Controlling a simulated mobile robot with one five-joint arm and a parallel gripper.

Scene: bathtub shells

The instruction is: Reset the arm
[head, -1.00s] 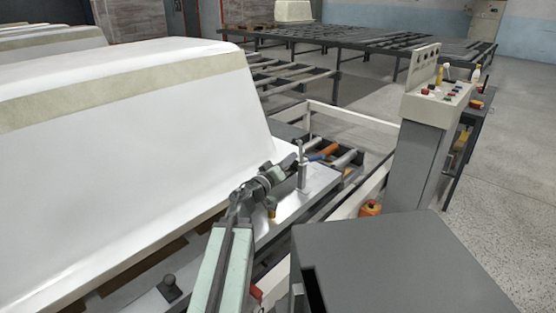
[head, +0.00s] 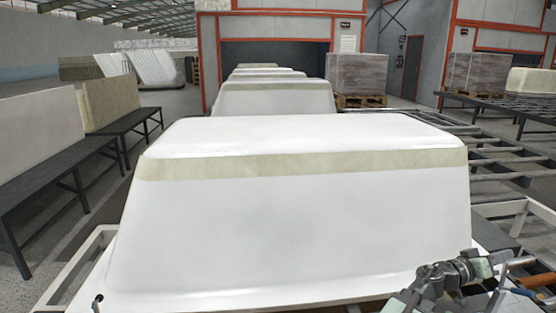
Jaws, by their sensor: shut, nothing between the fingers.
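My arm enters at the bottom right of the head view. My gripper (head: 496,259) is at its end, small and dark, near the right front corner of the white bathtub shell (head: 300,235). It is shut with nothing held. Its fingertips are hard to make out against the metal fittings behind them. The shell lies upside down with a beige band along its upper edge and fills the middle of the view. My gripper looks apart from the shell, but the exact gap cannot be told.
An orange-handled item (head: 535,283) lies beside my gripper at the right edge. More shells (head: 275,99) stand in line behind. Dark benches (head: 70,165) with shells run along the left. A roller frame (head: 500,160) is at the right. Bare floor shows between the left benches and the line.

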